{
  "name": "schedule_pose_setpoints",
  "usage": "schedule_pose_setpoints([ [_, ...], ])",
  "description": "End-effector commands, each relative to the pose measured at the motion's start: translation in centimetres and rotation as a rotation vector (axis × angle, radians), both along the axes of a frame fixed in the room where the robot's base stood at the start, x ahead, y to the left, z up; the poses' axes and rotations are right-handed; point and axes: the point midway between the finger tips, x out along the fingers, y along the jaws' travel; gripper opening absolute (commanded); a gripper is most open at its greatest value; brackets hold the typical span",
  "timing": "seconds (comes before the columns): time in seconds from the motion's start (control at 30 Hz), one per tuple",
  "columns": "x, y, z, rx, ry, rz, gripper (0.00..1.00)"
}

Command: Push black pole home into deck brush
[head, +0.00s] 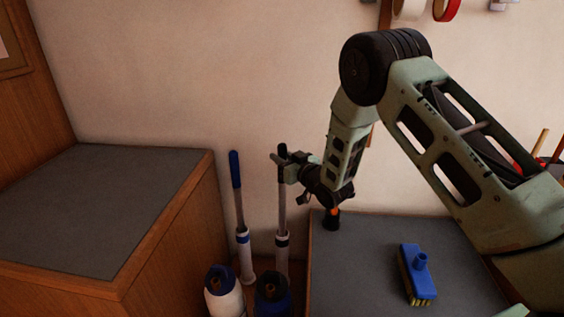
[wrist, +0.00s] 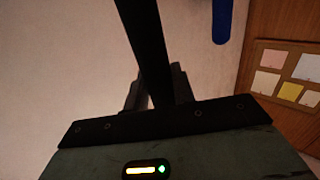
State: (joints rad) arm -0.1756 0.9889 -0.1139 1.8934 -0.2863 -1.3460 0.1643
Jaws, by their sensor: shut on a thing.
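The black pole (head: 282,200) stands upright, its black top end (head: 283,149) showing just above my gripper (head: 286,166) in the head view. Its lower end is inside a white tube with a dark band (head: 282,240). My gripper is shut on the pole near its top; in the wrist view the black pole (wrist: 148,45) runs up from between the fingers (wrist: 158,90). The deck brush (head: 418,275) is a blue block with a blue socket on top and yellow bristles below. It lies on the grey-topped surface to the right, apart from my gripper.
A blue-handled pole (head: 236,170) stands left of the black pole; it also shows in the wrist view (wrist: 222,20). Two bottles (head: 224,290) stand below, in front. A wooden cabinet (head: 184,225) is at left. An orange-and-black item (head: 332,219) stands on the right surface's back edge.

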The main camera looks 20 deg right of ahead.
Motion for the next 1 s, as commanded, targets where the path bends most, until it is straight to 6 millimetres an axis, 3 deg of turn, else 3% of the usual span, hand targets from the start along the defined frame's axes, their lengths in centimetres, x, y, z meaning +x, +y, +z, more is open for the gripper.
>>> schedule_pose_setpoints([
  [0.03, 0.0, 0.0, 1.2, 0.001, -0.002, 0.000, 0.00],
  [1.0, 0.0, 0.0, 14.1, 0.001, -0.003, 0.000, 0.00],
])
